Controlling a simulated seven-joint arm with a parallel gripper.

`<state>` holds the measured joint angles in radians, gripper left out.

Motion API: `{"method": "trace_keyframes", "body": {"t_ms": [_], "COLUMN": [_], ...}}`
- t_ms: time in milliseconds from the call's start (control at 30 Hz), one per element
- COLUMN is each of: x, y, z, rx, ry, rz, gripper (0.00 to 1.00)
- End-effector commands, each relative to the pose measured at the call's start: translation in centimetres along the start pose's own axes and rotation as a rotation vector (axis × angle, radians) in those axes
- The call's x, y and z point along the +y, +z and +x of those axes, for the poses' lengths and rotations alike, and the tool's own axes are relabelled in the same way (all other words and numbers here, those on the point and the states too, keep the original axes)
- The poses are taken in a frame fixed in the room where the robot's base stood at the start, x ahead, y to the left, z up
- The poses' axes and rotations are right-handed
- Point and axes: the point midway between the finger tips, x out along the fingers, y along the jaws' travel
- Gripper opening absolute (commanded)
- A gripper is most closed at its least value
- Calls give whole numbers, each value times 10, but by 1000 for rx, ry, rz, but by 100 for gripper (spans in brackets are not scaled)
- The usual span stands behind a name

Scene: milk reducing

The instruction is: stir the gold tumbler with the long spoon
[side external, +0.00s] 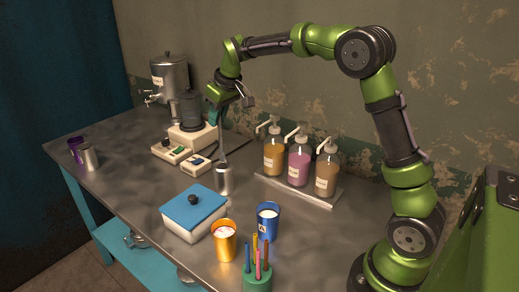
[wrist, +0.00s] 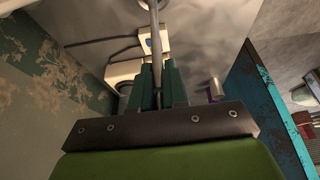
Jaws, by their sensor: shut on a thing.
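The gold tumbler (side external: 223,243) stands at the front of the metal table in the side external view, with pale contents at its top. My gripper (side external: 215,118) is above and behind it, over the middle of the table. Its teal fingers (wrist: 158,88) are shut on a thin grey shaft, the long spoon (wrist: 154,35). In the side external view the spoon (side external: 222,140) hangs nearly upright down to a silver canister (side external: 223,180). Its lower end is hidden there; I cannot tell whether it is inside or behind. The gold tumbler is not clearly seen in the wrist view.
A blue tumbler (side external: 267,221) and a green pen cup (side external: 257,278) stand right of the gold tumbler. A white box with a blue lid (side external: 194,205) is left. Pump bottles (side external: 299,163) stand behind. A blender (side external: 190,125) and an urn (side external: 170,75) are at the back left.

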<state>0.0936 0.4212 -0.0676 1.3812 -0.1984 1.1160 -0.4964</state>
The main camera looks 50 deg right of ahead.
Motion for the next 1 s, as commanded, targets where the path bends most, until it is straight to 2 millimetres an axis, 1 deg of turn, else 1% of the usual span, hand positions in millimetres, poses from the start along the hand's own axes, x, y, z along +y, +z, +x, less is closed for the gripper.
{"method": "trace_keyframes", "body": {"t_ms": [33,100,300,433,533,567,667,767,800,867,900,1000], "x": [0,0,0,-1,-7,-13,-41,-81,-99,-124,-139,-168], "y": [-5,-10,-23,-27,-30,-31,-30,-17,-9,6,16,44], "z": [-10,-22,-53,-64,-69,-70,-75,-77,-78,-80,-80,-82], "rx": [4,4,3,-2,-22,-30,-60,-94,-109,-129,-143,-174], "ry": [0,1,1,0,-4,-9,-28,-46,-52,-55,-56,-50], "rz": [0,-1,0,-2,-12,-22,-71,-128,-143,-161,-166,-162], "gripper": [0,0,0,0,0,0,0,0,0,0,0,0]}}
